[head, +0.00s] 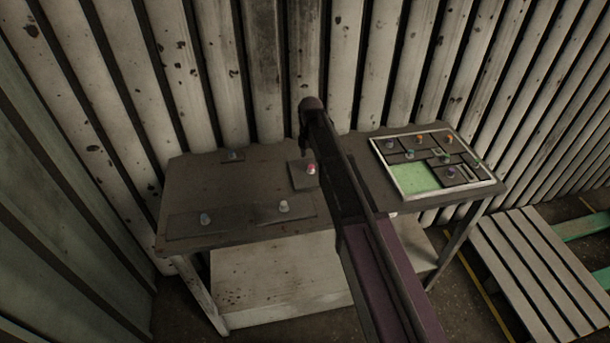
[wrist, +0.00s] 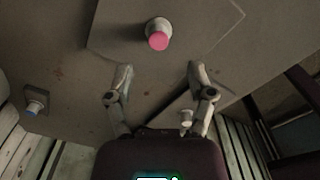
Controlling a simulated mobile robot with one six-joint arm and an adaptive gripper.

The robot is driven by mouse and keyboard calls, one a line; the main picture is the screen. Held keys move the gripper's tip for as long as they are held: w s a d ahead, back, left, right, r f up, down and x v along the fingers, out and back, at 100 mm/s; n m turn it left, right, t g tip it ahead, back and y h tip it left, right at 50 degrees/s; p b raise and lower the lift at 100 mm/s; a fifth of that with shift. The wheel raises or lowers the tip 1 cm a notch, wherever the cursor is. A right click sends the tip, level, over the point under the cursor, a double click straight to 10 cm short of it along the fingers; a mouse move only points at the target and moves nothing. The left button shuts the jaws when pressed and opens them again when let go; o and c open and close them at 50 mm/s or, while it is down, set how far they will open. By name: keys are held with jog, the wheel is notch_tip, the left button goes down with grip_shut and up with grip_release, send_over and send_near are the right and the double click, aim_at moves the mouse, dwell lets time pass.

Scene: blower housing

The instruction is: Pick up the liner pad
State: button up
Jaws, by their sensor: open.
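Several flat dark pads with small knobs lie on the worktable; I cannot tell which is the liner pad. A square pad with a pink-red knob (head: 299,180) lies mid-table, partly hidden behind my arm. In the wrist view this pad (wrist: 197,32) lies ahead of my gripper (wrist: 158,74), its pink knob (wrist: 158,34) just beyond and roughly between the fingertips. My gripper is open and empty, apart from the knob. Dark pads at the front left carry a blue knob (head: 205,218) and a pale knob (head: 283,206).
A white-framed tray (head: 405,189) with a green floor holds several knobbed dark pads at the table's right; its front-left area is bare. A small pad (head: 233,156) lies at the back left. A corrugated wall (head: 260,70) stands close behind. A slatted pallet (head: 530,265) lies right.

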aim_at(311, 167)
jog(key=shift+f, duration=0.15)
notch_tip(311, 167, down, 5)
jog(key=b, duration=0.5)
jog(key=shift+w+d, duration=0.1)
jog(key=shift+d, duration=0.05)
dwell(0.7)
grip_shut()
